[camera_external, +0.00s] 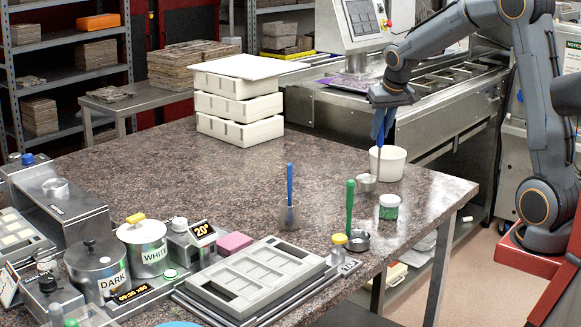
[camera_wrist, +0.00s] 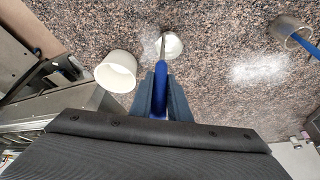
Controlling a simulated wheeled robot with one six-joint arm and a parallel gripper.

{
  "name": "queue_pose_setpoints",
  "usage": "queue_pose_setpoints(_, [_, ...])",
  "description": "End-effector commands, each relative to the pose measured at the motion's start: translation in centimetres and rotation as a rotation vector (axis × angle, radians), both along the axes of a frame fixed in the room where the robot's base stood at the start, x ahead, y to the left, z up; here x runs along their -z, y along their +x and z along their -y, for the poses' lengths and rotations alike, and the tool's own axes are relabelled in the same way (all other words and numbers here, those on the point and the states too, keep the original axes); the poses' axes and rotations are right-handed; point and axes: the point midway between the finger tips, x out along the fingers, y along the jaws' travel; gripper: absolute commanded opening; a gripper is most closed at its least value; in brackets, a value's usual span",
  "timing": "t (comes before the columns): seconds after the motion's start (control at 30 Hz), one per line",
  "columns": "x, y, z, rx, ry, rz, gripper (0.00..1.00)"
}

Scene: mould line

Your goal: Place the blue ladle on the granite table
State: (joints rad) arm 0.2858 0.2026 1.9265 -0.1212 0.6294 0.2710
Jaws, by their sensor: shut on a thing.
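My gripper (camera_external: 381,132) is shut on the blue handle of the blue ladle (camera_external: 366,184), above the right part of the granite table (camera_external: 225,185). The ladle hangs nearly upright, its small metal bowl low over the tabletop, just left of a white tub. Whether the bowl touches the table I cannot tell. In the wrist view the blue handle lies between the fingers of my gripper (camera_wrist: 160,95). The pale inside of the ladle bowl (camera_wrist: 173,46) shows beyond them, over the granite table (camera_wrist: 225,45).
The white tub (camera_external: 394,164) stands close by; it also shows in the wrist view (camera_wrist: 117,72). A green-handled ladle (camera_external: 350,207) and a green jar (camera_external: 390,208) stand nearer the front. The table's middle is clear.

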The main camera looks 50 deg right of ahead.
Motion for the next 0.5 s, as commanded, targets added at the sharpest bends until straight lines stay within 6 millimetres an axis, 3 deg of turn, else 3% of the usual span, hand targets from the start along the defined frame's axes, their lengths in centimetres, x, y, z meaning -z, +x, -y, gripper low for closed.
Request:
queue_pose_setpoints(0.13, [1.6,0.0,0.0,0.000,0.000,0.000,0.00])
queue_pose_setpoints(0.5, [2.1,0.0,0.0,0.000,0.000,0.001,0.00])
